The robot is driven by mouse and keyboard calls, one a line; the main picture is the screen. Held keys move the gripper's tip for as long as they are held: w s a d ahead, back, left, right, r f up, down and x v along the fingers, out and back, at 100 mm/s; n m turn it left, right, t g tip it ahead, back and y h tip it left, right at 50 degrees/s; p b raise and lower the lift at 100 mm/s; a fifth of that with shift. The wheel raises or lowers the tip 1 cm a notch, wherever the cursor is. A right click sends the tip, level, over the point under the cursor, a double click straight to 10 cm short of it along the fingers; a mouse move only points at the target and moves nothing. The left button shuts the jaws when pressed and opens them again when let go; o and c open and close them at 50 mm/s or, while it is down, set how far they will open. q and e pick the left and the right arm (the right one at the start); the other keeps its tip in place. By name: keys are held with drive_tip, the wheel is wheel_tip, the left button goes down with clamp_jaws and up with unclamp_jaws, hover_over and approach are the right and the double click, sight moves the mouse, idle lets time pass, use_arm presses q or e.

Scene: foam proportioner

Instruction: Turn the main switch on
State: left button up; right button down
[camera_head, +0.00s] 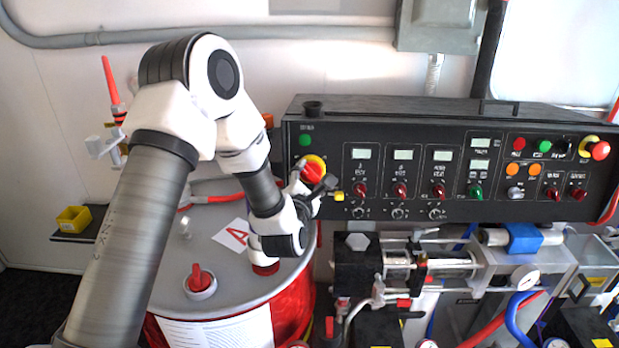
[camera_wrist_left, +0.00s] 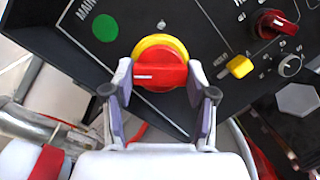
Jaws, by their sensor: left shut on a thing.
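The main switch (camera_head: 313,167) is a red rotary knob on a yellow ring at the left end of the black control panel. In the left wrist view the main switch (camera_wrist_left: 160,73) is close and centred, with a short white mark on its left half. My left gripper (camera_head: 312,178) reaches it from the front and below. In the left wrist view the two fingers of my left gripper (camera_wrist_left: 159,88) are on either side of the red knob, shut on it. The right gripper is not in view.
A green round light (camera_head: 305,140) sits above the switch. A yellow selector (camera_wrist_left: 239,66) is close to the right of the fingers. The control panel (camera_head: 450,210) carries several other knobs and displays. A drum (camera_head: 215,295) and pump machinery (camera_head: 430,265) stand below.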

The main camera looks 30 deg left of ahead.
use_arm(q)
drive_tip(key=shift+m, duration=0.4)
drive_tip(key=m+h+b, duration=0.1)
drive_tip(key=m, duration=0.4)
drive_tip(key=m+g, duration=0.1)
drive_tip(key=m, duration=0.1)
drive_tip(key=shift+r+m+h, duration=0.2)
drive_tip(key=shift+m+h, duration=0.1)
drive_tip(key=shift+m, duration=0.1)
drive_tip(key=m+g+p, duration=0.1)
drive_tip(key=m, duration=0.3)
drive_tip(key=shift+r, duration=0.1)
drive_tip(key=m+p, duration=0.1)
drive_tip(key=m, duration=0.1)
drive_tip(key=m+g+p, duration=0.1)
drive_tip(key=m, duration=0.1)
drive_tip(key=shift+m+g, duration=0.3)
drive_tip(key=shift+m, duration=0.1)
drive_tip(key=shift+w, duration=0.1)
drive_tip(key=o, duration=1.2)
drive_tip(key=shift+c, duration=0.2)
drive_tip(key=shift+a, duration=0.1)
